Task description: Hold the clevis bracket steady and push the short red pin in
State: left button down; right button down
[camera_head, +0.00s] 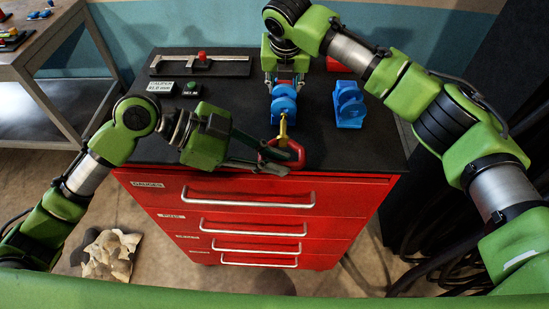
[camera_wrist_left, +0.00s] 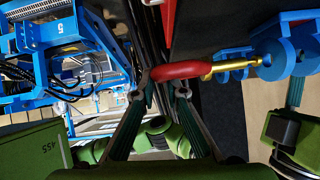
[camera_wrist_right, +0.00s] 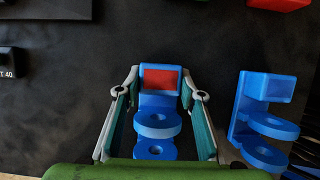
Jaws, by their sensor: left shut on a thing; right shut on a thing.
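The blue clevis bracket (camera_head: 284,104) stands near the middle of the black top; its red patch (camera_wrist_right: 160,79) shows in the right wrist view. My right gripper (camera_wrist_right: 160,88) is shut on it, one finger at each side. My left gripper (camera_head: 272,157) is shut on the red ring handle (camera_wrist_left: 190,70) of the pin, near the front edge. The pin's yellow shank (camera_head: 283,127) points away from me at the bracket.
A second blue bracket (camera_head: 349,105) stands close by on the right. A caliper (camera_head: 200,65), label plates (camera_head: 161,88) and a green button box (camera_head: 191,89) lie at the back left. A red block (camera_head: 338,65) is behind. Red drawers (camera_head: 250,200) are below the front edge.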

aim_at(278, 138)
pick_arm(q)
jog(key=shift+w, duration=0.25)
dwell(0.3)
jog(key=shift+w, duration=1.2)
jog(key=shift+w, duration=0.15)
dwell(0.5)
jog(key=shift+w, duration=1.35)
jog(key=shift+w, duration=0.2)
dwell(0.4)
jog(key=shift+w, duration=0.85)
jog(key=shift+w, duration=0.3)
jog(key=c, duration=2)
grip_release()
jog(key=shift+o, duration=0.2)
